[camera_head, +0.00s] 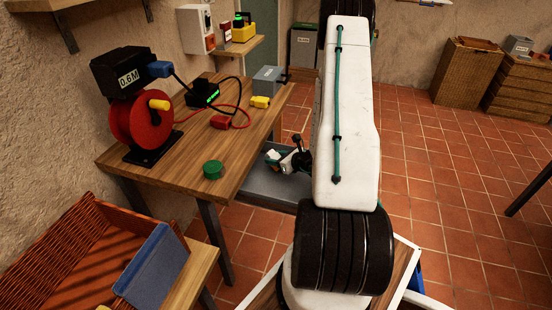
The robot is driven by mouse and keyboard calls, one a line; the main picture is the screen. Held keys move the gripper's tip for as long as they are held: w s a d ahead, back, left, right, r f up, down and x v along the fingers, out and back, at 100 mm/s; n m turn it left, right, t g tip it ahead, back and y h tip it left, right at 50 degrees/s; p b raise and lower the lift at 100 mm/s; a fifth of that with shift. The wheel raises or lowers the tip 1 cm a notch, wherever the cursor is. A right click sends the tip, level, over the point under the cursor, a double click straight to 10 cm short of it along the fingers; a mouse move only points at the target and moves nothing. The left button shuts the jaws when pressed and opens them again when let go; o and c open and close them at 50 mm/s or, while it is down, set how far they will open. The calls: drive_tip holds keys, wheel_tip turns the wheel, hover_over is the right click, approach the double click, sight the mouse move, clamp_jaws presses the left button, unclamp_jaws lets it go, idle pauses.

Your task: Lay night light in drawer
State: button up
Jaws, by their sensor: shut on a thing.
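A grey open drawer (262,187) sticks out from under the right side of the wooden workbench. My gripper (279,161) is over the drawer, beside the bench edge, and is shut on a small white thing (272,154), which looks like the night light. The fingers are small and partly hidden by the wrist. I cannot tell whether the white thing touches the drawer floor. My own white arm link hides part of the area to the right of the drawer.
A wicker basket (60,250) stands at front left. The tiled floor (430,170) is open at right.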

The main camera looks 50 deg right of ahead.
drive_tip(key=shift+f, duration=0.1)
drive_tip(key=o, duration=1.1)
